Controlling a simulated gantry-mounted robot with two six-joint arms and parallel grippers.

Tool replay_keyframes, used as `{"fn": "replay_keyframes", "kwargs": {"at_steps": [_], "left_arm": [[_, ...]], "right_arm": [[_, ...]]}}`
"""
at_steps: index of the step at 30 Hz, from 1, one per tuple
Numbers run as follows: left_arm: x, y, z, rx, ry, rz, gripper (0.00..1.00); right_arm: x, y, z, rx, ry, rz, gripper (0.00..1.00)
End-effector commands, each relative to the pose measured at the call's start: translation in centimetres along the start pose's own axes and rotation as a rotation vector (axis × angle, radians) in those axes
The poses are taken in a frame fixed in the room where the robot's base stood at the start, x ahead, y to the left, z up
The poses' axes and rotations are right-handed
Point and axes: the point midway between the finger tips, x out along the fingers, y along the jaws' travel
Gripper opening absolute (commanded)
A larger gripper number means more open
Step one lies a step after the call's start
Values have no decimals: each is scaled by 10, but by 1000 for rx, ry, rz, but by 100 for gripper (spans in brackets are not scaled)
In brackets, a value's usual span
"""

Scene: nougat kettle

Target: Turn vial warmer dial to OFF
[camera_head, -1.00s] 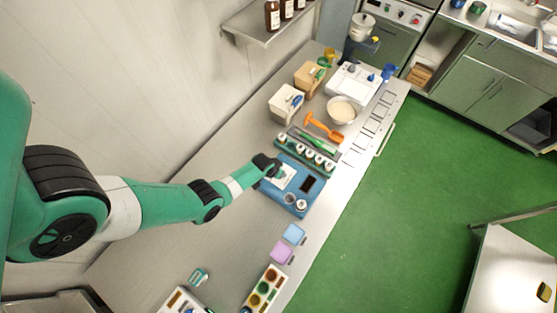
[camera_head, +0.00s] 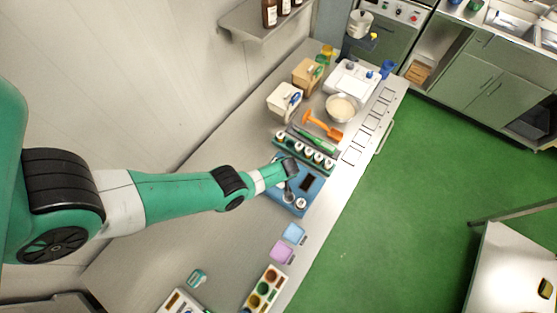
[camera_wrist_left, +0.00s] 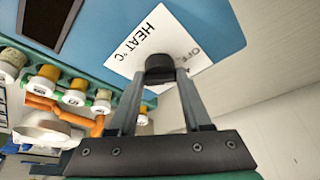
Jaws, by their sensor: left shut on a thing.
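The vial warmer (camera_head: 310,197) is a blue box on the bench in the head view, with a dark display window. Its blue top (camera_wrist_left: 115,25) fills the upper part of the left wrist view. A white label (camera_wrist_left: 135,55) there reads "HEAT °C", with "OFF" printed at an angle to the right. The dark dial (camera_wrist_left: 160,66) sits on this label. My left gripper (camera_wrist_left: 160,78) is shut on the dial, one finger on each side. In the head view my left gripper (camera_head: 289,186) reaches down over the warmer; the dial is mostly covered. My right gripper is not in view.
A rack with several capped vials (camera_head: 308,152) stands just behind the warmer. Blue (camera_head: 293,233) and pink (camera_head: 282,252) squares lie in front. Bench left of them is mostly clear.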

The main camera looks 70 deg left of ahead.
Motion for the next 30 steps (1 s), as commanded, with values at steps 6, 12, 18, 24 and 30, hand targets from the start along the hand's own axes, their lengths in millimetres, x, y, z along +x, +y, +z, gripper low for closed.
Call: {"fn": "replay_keyframes", "kwargs": {"at_steps": [6,12,18,24,30], "left_arm": [[3,2,1,-142,-1,-57,0],[2,2,1,-230,-2,-91,0],[1,2,1,-269,-3,-106,0],[0,1,0,-279,-3,-110,0],[0,1,0,-278,-3,-110,0]], "right_arm": [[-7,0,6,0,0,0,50],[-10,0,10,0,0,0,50],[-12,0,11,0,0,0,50],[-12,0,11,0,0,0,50],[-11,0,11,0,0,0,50]]}}
